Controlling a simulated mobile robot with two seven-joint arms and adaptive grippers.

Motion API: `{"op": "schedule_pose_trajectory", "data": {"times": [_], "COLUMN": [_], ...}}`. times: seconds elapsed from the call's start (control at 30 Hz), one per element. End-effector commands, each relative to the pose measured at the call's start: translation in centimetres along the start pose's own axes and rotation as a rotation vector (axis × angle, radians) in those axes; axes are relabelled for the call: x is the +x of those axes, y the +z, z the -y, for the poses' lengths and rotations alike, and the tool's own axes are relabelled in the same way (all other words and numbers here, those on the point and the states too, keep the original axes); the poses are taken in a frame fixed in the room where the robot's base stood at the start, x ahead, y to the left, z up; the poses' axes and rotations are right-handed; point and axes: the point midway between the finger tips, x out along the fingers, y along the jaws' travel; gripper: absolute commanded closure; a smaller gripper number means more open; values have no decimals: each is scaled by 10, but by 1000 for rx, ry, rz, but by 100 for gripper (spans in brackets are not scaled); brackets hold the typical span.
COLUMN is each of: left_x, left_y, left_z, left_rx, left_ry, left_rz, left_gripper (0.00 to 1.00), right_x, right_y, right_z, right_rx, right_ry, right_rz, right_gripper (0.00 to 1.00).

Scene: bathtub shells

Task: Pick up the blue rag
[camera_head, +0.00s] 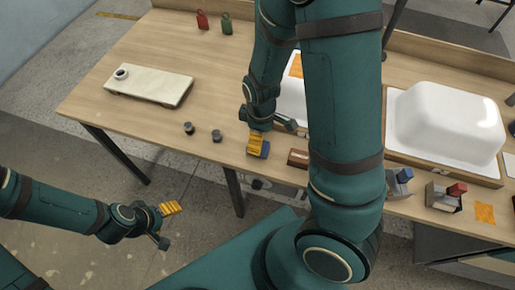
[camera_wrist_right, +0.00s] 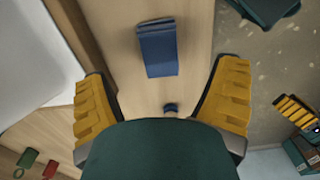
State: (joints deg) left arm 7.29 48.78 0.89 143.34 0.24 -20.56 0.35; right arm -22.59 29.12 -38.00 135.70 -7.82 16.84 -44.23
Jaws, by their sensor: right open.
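The blue rag (camera_wrist_right: 158,48) lies on the wooden table as a small folded rectangle. The right wrist view shows it ahead of my right gripper (camera_wrist_right: 164,78), roughly centred between the spread yellow fingers, with nothing held. In the head view my right gripper (camera_head: 256,142) is over the front edge of the table, and part of the rag (camera_head: 265,150) shows beside its yellow finger. My left gripper (camera_head: 171,208) hangs away from the table over the floor at lower left; its opening is unclear.
Two small dark cylinders (camera_head: 188,128) (camera_head: 216,136) stand left of my right gripper. A pale board (camera_head: 150,85) lies further left. Red (camera_head: 202,21) and green (camera_head: 226,25) tags stand at the back. A white tub shell (camera_head: 445,122) is right of my arm.

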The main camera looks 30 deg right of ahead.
Motion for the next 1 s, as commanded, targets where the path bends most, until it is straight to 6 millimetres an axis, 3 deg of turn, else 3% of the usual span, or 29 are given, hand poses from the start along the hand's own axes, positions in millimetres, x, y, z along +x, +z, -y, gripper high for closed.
{"op": "schedule_pose_trajectory", "data": {"times": [0.27, 0.53, 0.87, 0.9, 1.0], "left_x": [7, 21, 21, 21, 21], "left_y": [3, 9, 10, 10, 10], "left_z": [3, 8, 8, 8, 8], "left_rx": [2, 5, 6, 6, 6], "left_ry": [1, 2, 2, 2, 2], "left_rz": [6, 18, 22, 22, 22], "left_gripper": [32, 32, 32, 32, 32], "right_x": [21, 59, 65, 65, 65], "right_y": [-1, -6, -6, -6, -6], "right_z": [0, 0, -1, -1, -1], "right_rx": [1, 2, 0, 0, 0], "right_ry": [0, -1, 2, 2, 1], "right_rz": [0, 1, -2, -2, -1], "right_gripper": [13, 13, 13, 17, 52]}}
